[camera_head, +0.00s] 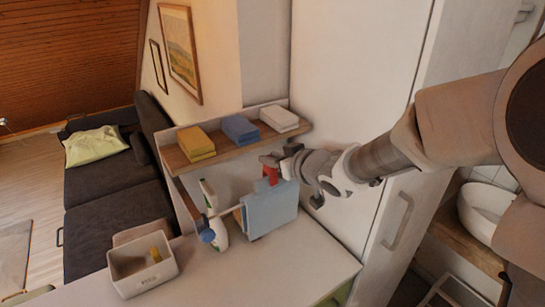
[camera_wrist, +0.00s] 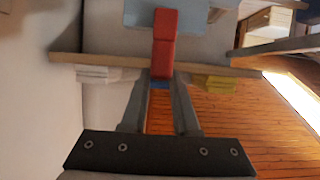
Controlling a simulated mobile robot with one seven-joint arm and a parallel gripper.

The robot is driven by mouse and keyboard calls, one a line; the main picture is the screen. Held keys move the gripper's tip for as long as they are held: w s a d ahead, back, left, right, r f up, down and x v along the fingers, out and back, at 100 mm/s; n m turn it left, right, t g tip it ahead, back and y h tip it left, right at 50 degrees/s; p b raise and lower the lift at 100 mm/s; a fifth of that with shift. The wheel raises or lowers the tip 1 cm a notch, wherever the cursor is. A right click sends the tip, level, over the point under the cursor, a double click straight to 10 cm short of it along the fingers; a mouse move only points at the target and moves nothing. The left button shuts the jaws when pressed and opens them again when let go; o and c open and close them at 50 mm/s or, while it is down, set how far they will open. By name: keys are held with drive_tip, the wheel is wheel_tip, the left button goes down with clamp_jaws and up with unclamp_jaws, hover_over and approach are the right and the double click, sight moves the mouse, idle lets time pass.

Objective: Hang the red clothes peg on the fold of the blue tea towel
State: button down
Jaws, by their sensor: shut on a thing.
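The red clothes peg (camera_head: 271,174) is held between the fingers of my gripper (camera_head: 273,161), which is shut on it. In the wrist view the peg (camera_wrist: 164,42) points away from the fingertips (camera_wrist: 161,80), and its far end overlaps the light blue tea towel (camera_wrist: 196,13). In the head view the blue tea towel (camera_head: 270,209) hangs folded above the white counter, with its fold on top. The peg is right at the fold's upper edge, near its middle. I cannot tell whether it touches or straddles the fold.
A wooden wall shelf (camera_head: 227,153) close behind my gripper bears yellow (camera_head: 196,141), blue (camera_head: 239,128) and white (camera_head: 279,117) folded cloths. A white bottle (camera_head: 215,207) stands left of the towel. A white bin (camera_head: 143,268) is at the counter's left. The counter front (camera_head: 260,278) is clear.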

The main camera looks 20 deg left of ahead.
drive_tip(key=shift+f, duration=0.25)
drive_tip(key=c, duration=0.6)
unclamp_jaws()
